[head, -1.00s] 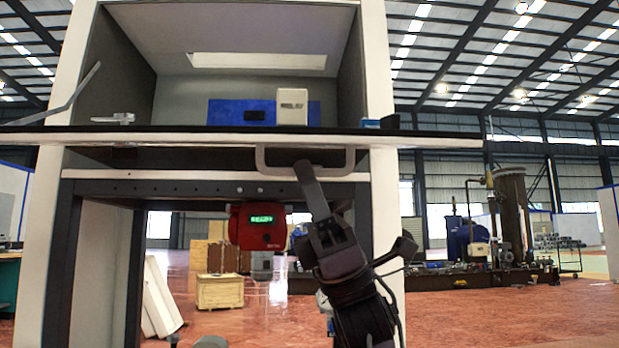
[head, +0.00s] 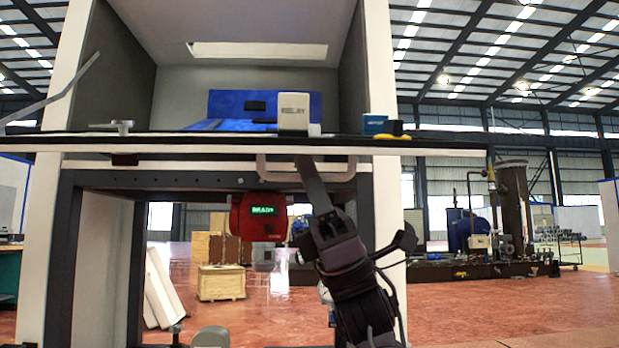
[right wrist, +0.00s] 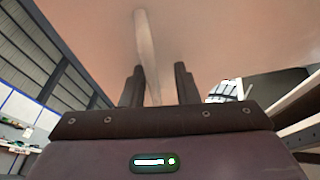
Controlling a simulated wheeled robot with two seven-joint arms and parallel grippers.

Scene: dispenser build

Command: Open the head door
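The head door (head: 200,147) shows edge-on as a long, nearly level panel across the front of the white cabinet. Its pale U-shaped handle (head: 345,176) hangs below its edge. My right gripper (head: 306,168) is up at the handle's left part. In the right wrist view, the two dark fingers (right wrist: 157,85) stand apart with the handle bar (right wrist: 146,45) between them. A gap shows beside the bar, mainly on the right, so the gripper looks open around it. The door's broad pale face (right wrist: 225,40) fills the view beyond. My left gripper is out of view.
Above the door edge, a blue item (head: 240,102), a white box (head: 293,112) and a small blue block (head: 374,124) show. A red device (head: 258,216) with a green display is under the cabinet.

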